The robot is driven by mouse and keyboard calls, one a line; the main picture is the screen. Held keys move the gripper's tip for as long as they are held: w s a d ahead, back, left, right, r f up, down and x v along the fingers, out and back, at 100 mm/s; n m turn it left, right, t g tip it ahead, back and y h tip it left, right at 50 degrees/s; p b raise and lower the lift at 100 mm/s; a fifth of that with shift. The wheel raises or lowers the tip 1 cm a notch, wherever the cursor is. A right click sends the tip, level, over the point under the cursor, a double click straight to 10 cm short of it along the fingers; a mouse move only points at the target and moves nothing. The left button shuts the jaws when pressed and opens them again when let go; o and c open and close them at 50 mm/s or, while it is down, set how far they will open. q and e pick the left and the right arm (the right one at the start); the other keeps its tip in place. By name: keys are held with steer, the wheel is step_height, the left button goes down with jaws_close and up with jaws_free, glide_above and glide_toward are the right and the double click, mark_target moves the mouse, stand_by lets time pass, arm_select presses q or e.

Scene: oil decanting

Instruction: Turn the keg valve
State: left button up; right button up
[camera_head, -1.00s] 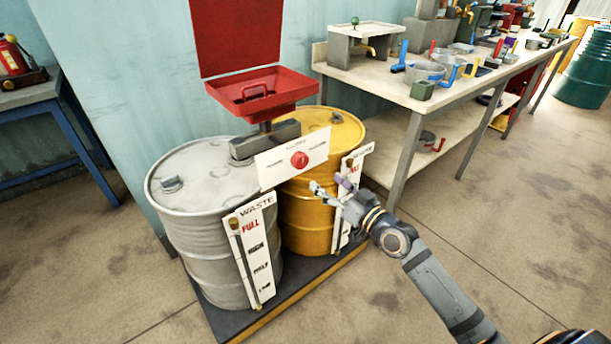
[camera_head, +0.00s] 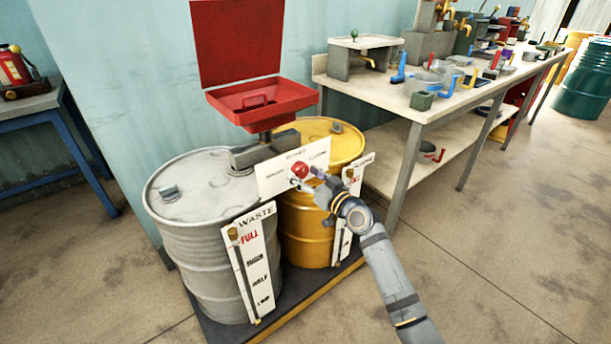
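The red round valve knob (camera_head: 300,169) sits on a white label plate (camera_head: 280,180) between two drums. The grey drum (camera_head: 190,240), marked WASTE, is on the left. The yellow drum (camera_head: 310,220) is on the right and partly hidden by the plate and my arm. My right gripper (camera_head: 306,179) is open just in front of the knob, with its fingers at the knob's lower and right side. I cannot tell whether they touch it. My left gripper is not in view.
A red open-lidded tray (camera_head: 262,102) stands above the drums. Both drums stand on a dark platform (camera_head: 325,283) with a yellow edge. A workbench (camera_head: 400,98) with several pans and tools runs along the right. The floor in front is clear.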

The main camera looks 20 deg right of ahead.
steer(key=c, duration=1)
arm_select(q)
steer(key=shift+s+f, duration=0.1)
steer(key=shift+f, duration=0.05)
arm_select(e)
steer(key=shift+m, duration=0.3)
steer(key=shift+m+p, duration=0.5)
steer(key=shift+m, duration=0.4)
steer(key=m+p, duration=0.3)
steer(key=m, duration=0.5)
steer(key=shift+m, duration=0.4)
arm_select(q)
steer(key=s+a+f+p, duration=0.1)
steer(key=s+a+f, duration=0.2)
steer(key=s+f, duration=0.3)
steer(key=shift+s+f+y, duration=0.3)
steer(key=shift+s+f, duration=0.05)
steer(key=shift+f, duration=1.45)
arm_select(e)
steer(key=shift+m, duration=1.3)
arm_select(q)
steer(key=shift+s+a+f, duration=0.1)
arm_select(e)
steer(key=o, duration=1.2)
steer(key=shift+c, duration=0.2)
